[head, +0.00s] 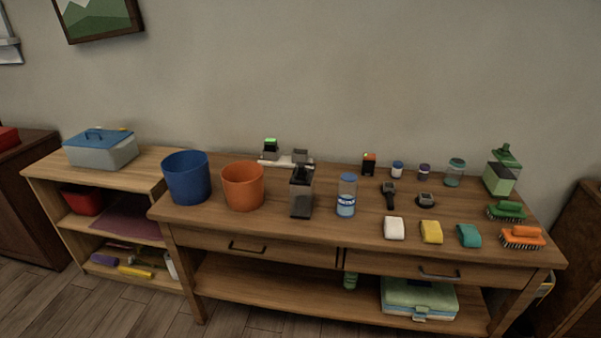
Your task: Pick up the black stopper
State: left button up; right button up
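I cannot tell for sure which thing is the black stopper. A dark grey container (302,200) with a black top (302,174) stands upright on the wooden table (270,225), right of the orange bucket. A small black round item (426,201) with a grey top lies on the right half of the table. A black watch-like item (389,194) lies just left of it. Neither of my grippers shows in the head view.
A blue bucket (186,178) and an orange bucket (243,187) stand at the table's left. A blue-capped bottle (347,195), several small jars, folded cloths and brushes (522,237) fill the right. Bare tabletop shows along the front left edge.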

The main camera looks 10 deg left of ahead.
aim_at(300, 168)
jog(key=i+j+z, duration=0.1)
jog(key=z, duration=0.75)
jog(key=j+z, duration=0.3)
jog(key=j, duration=0.15)
jog(key=j+z, duration=0.35)
jog(key=j, duration=0.15)
jog(key=k, duration=0.05)
